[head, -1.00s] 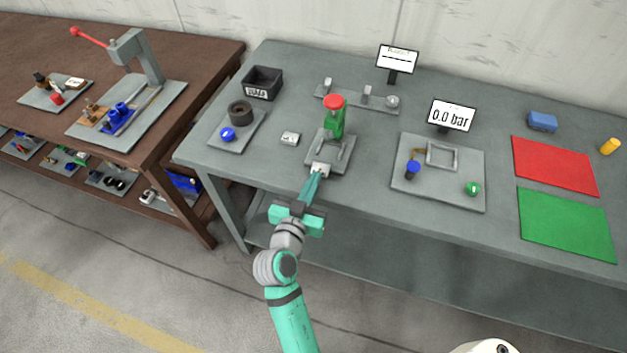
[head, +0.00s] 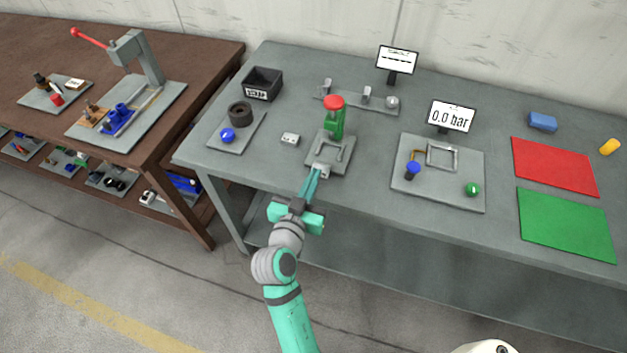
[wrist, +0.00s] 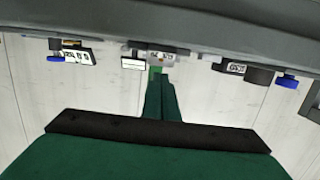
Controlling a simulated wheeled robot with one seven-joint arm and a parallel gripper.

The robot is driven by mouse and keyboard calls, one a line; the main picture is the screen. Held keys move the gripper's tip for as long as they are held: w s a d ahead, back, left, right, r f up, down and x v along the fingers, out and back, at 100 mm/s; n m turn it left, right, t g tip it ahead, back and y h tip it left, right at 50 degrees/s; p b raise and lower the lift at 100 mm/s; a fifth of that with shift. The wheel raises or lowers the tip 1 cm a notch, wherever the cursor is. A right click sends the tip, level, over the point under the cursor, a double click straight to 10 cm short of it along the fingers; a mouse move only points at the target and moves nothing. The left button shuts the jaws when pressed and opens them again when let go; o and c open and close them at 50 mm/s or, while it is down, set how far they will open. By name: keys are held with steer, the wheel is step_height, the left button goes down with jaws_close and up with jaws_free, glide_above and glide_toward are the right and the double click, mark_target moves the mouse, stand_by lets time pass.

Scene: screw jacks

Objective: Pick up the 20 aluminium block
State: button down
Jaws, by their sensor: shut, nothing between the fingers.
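A small light grey block (head: 323,170) sits at the front edge of the grey plate (head: 342,165) of the screw jack with the red knob and green body (head: 335,118). Its label is too small to read in the head view. In the wrist view, a block with what looks like a 20 (wrist: 163,57) shows just beyond the fingertips. A second small pale block (head: 290,139) lies on the table left of the jack; its label is unreadable. My gripper (head: 315,177) is shut and empty, its tips right at the near side of the first block. Whether they touch cannot be told.
A black scrap box (head: 262,84) stands behind left. A plate with a black ring (head: 240,113) and blue knob lies left. The pressure display (head: 451,116) and its plate stand right, with red (head: 554,165) and green (head: 566,224) mats beyond. Bare table lies between these.

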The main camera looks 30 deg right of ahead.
steer(key=f+v, duration=0.2)
steer(key=v, duration=1)
steer(key=c, duration=2.5)
jaws_free()
steer(key=shift+a+r, duration=0.1)
